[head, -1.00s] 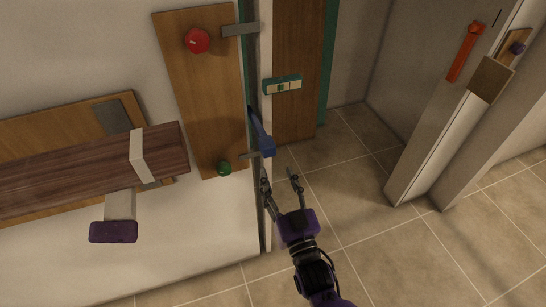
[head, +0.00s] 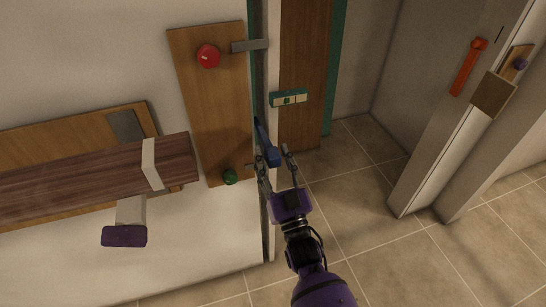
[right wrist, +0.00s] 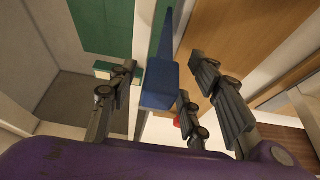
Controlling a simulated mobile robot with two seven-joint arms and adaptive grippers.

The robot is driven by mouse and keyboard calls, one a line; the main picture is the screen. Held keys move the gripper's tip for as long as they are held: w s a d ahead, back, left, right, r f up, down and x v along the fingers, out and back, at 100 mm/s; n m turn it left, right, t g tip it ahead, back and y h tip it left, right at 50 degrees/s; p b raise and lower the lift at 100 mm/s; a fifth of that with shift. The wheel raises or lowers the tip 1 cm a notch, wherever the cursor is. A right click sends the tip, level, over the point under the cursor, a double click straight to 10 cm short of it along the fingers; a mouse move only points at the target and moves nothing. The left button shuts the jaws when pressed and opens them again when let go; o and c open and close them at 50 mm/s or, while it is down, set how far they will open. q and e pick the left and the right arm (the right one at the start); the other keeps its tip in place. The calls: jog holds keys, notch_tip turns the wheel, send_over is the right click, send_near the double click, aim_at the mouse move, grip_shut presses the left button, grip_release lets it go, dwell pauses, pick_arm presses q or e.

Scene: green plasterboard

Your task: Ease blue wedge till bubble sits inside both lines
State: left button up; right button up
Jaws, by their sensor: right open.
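The blue wedge (head: 266,148) stands in the narrow gap at the edge of the wall; in the right wrist view the wedge (right wrist: 159,82) shows between my fingers. The green level (head: 289,98) with its pale vial sits on the white post above and right of the wedge; its bubble is too small to judge against the lines. My right gripper (head: 275,158) is open at the wedge's lower end, its fingers on either side. I cannot tell whether they touch it. My left gripper is out of view.
A wooden board (head: 212,110) with a red knob (head: 208,56) and a green knob (head: 230,177) is left of the gap. A dark wooden beam (head: 95,182) juts in from the left. A grey pillar with an orange handle (head: 468,67) stands right. The tiled floor (head: 365,230) is clear.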

aim_at(265, 140)
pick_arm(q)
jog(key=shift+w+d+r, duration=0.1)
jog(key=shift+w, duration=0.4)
pick_arm(e)
grip_shut()
jog(key=shift+w+a+b, duration=0.2)
jog(key=shift+w, duration=0.4)
jog(key=shift+w+a+b, duration=0.15)
jog(key=shift+w+a, duration=0.05)
jog(key=shift+w, duration=0.35)
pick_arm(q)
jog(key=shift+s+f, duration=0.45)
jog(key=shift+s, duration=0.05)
pick_arm(e)
grip_release()
